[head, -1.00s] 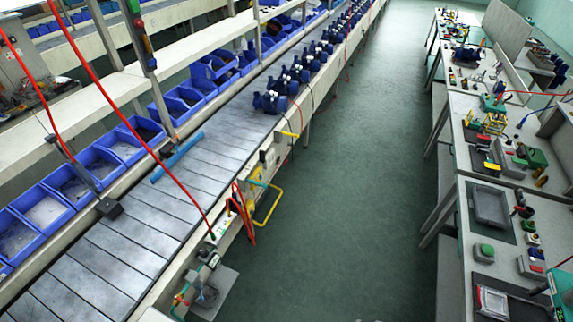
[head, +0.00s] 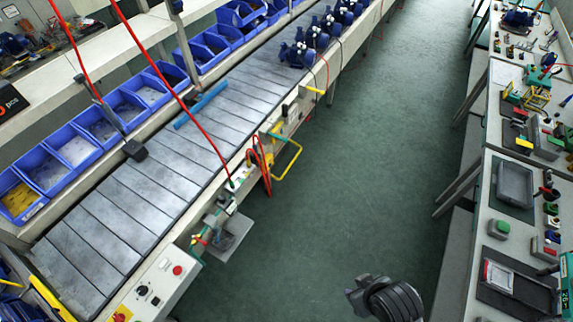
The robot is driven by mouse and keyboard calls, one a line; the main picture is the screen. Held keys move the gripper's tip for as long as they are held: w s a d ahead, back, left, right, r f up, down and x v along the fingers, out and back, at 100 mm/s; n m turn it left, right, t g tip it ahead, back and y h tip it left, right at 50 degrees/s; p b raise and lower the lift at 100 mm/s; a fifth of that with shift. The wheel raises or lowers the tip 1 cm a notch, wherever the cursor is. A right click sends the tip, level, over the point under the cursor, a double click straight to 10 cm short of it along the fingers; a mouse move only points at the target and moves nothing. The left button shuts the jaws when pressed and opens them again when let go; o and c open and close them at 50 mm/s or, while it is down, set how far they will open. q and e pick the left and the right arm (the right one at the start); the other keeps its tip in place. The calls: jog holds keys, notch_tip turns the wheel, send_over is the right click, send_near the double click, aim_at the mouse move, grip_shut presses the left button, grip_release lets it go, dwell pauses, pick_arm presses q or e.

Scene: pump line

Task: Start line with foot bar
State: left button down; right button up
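A yellow bent-tube bar (head: 298,150) sticks out from the aisle side of the conveyor line, beside red hoses; it may be the foot bar, but its height above the floor is hard to judge. The conveyor (head: 120,215) runs from the lower left to the top, with several dark blue pumps (head: 297,54) on its far part. A control box (head: 160,285) with a red button and black knobs sits at its near end. A dark grey, ribbed part of mine (head: 390,300) shows at the bottom edge, apart from the line. No fingertips of either gripper show.
Blue bins (head: 75,150) line the conveyor's far side, and a blue bar (head: 202,105) lies across its slats. A small grey plate (head: 232,238) juts into the aisle. Workbenches (head: 490,265) stand at right. The green floor (head: 330,220) between is clear.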

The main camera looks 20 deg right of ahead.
jog(key=shift+a, duration=0.1)
grip_shut()
dwell(1.4)
